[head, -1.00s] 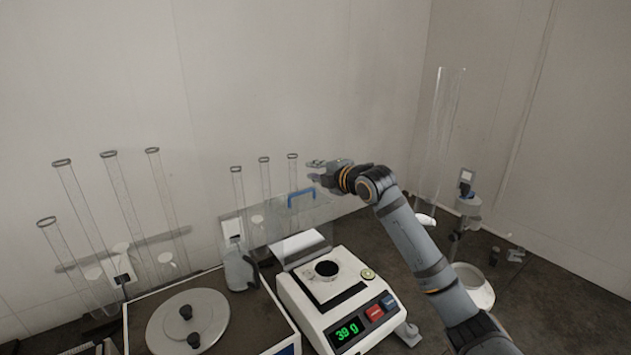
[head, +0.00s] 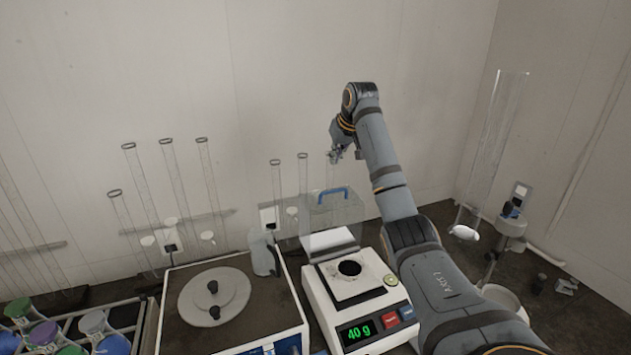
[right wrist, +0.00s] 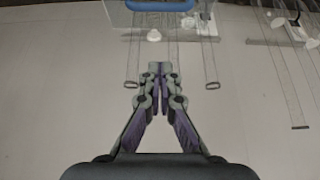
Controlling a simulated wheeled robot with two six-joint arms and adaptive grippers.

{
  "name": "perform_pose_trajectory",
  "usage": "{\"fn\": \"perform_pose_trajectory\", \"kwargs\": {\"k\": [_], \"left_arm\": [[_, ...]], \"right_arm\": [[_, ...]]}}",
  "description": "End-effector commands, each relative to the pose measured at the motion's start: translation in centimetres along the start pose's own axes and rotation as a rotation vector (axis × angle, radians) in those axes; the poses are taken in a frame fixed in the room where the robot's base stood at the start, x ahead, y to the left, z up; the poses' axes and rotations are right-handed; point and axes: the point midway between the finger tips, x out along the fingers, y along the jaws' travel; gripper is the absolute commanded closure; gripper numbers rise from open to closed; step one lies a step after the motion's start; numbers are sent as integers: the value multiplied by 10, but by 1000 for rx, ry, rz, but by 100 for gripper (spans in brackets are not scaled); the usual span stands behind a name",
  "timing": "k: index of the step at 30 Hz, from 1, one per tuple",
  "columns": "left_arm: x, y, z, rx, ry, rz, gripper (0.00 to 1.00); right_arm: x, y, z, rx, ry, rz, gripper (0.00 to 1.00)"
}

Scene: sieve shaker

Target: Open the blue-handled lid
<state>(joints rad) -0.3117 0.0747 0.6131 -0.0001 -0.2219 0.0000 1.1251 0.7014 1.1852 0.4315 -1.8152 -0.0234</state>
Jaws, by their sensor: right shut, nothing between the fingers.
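A blue handle (head: 333,194) arches over the clear lid (head: 349,212) of a see-through box behind the balance. The same blue handle (right wrist: 160,5) shows at the top edge of the right wrist view. My right gripper (head: 336,156) is above the handle and apart from it, against the wall. In the right wrist view its fingers (right wrist: 160,72) are shut together with nothing between them. Whether the lid is fully seated is too small to tell. My left gripper is not in view.
A balance (head: 376,303) reading 40 g stands in front of the clear box. Left of it is a box with a round grey lid (head: 238,286). Several glass tubes (head: 207,170) stand along the wall. A tall clear cylinder (head: 497,135) stands at right.

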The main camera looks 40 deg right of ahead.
Motion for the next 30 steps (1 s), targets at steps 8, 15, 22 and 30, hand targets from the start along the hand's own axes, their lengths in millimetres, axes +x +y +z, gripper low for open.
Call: {"fn": "perform_pose_trajectory", "kwargs": {"k": [8,15,22,30], "left_arm": [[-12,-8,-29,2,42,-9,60],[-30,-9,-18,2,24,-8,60],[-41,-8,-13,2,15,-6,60],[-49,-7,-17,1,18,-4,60]], "right_arm": [[28,0,0,-4,-4,0,100],[76,-1,-1,-5,-2,0,100],[97,2,10,-7,4,6,100],[88,2,33,-8,3,4,100]]}}
